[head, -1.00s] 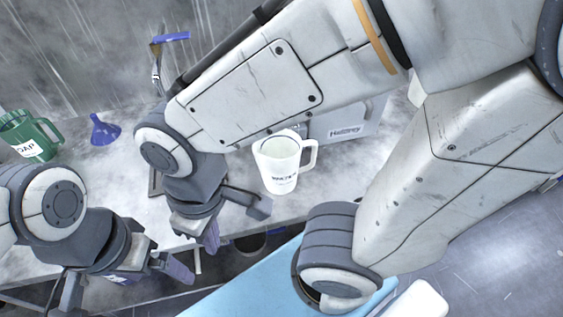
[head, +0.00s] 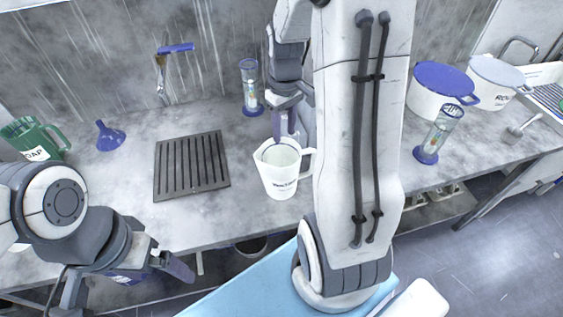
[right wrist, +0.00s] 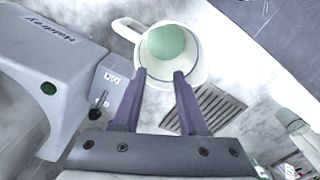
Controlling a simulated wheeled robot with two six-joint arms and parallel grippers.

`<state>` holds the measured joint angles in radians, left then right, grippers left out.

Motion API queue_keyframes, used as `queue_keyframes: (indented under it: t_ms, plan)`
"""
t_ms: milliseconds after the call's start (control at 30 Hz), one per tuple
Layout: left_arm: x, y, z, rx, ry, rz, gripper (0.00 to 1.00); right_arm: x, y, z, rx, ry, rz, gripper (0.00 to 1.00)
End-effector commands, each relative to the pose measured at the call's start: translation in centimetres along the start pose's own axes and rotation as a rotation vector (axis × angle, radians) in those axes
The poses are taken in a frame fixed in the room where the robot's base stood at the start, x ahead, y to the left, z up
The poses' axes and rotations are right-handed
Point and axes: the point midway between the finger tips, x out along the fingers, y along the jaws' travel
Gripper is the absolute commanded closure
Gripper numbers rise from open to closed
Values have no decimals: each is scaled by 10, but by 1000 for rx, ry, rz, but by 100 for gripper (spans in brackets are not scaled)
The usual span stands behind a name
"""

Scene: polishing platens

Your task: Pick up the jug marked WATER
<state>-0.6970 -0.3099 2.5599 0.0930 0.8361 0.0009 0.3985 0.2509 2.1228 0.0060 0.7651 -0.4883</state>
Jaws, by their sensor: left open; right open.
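My right gripper (head: 287,122) is open and points down just behind the jug in the head view; my arm hides part of the area to the right. In the right wrist view the open fingers of my right gripper (right wrist: 159,76) reach towards the rim of the jug (right wrist: 196,70), with nothing held between them. The handle is at upper left there. My left gripper (head: 158,262) is open and empty at the worktop's front edge.
A drain grate (head: 192,178) lies left of the jug. Further left are a blue funnel (head: 109,136) and a green SOAP jug (head: 35,142). A glass cylinder (head: 250,88) stands behind. A grey Haldrey device (right wrist: 48,62) is beside my right gripper. Pots (head: 440,82) stand right.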

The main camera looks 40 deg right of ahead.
Motion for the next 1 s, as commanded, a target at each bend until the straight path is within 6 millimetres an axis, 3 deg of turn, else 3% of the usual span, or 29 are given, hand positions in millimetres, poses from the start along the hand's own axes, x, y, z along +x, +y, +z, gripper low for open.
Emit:
queue_keyframes:
  t_ms: [33, 167, 400, 667, 1000]
  plan:
    - [-2, 0, 0, 0, 0, 0, 0, 1, 14, 3, 24, -3, 0, 58]
    - [-3, 0, 0, 0, 0, 0, 0, 8, 30, 6, 41, -7, 1, 58]
    - [-8, 1, 0, 0, 0, 0, 0, 44, 30, 7, 41, -9, 0, 58]
    - [-14, 1, -1, -1, 0, 0, 0, 65, 31, 9, 42, -9, 0, 58]
    - [-26, 2, -1, -1, 0, 0, 0, 107, 34, 13, 41, -6, 1, 58]
